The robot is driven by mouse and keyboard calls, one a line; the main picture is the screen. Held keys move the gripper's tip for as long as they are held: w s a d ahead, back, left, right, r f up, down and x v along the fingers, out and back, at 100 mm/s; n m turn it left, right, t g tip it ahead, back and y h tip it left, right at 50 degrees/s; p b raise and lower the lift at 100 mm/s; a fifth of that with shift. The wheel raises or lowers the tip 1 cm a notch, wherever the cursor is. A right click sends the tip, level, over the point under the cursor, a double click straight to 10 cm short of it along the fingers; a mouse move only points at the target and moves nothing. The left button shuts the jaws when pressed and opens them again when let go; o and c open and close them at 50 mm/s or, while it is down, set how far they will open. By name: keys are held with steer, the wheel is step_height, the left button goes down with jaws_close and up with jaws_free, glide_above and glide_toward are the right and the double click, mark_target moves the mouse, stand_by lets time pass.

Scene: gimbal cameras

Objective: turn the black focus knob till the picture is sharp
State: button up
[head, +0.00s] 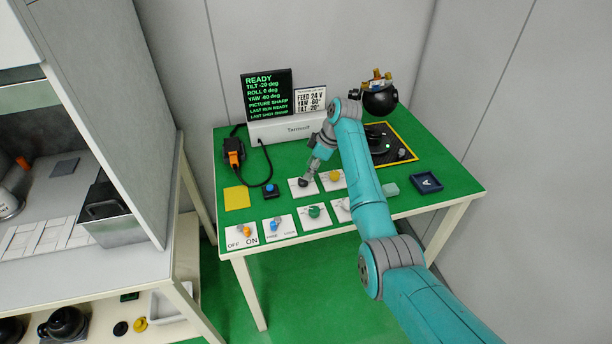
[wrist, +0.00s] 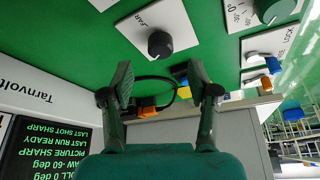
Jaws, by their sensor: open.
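In the head view the knob (head: 303,183) is on the green table, just below my gripper (head: 309,172). In the wrist view my gripper (wrist: 166,84) is open with nothing between its fingers; the knob lies beyond the fingertips, apart from them. The black screen (head: 267,95) shows green text with "READY", "TILT -20", "YAW -60" and "PICTURE SHARP". It also shows upside down in the wrist view (wrist: 50,150).
A yellow knob (head: 334,176) is close right of the focus knob. A green knob (head: 315,211), blue-and-orange switches (head: 276,224) and a blue button (head: 270,188) stand nearby. A black ball-shaped camera (head: 380,98) is at the back right. A cable loops left of the knob.

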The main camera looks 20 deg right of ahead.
steer(key=v, duration=0.6)
steer(key=shift+r, duration=0.35)
steer(key=shift+s+d, duration=0.15)
steer(key=shift+s, duration=0.05)
stand_by(1.1)
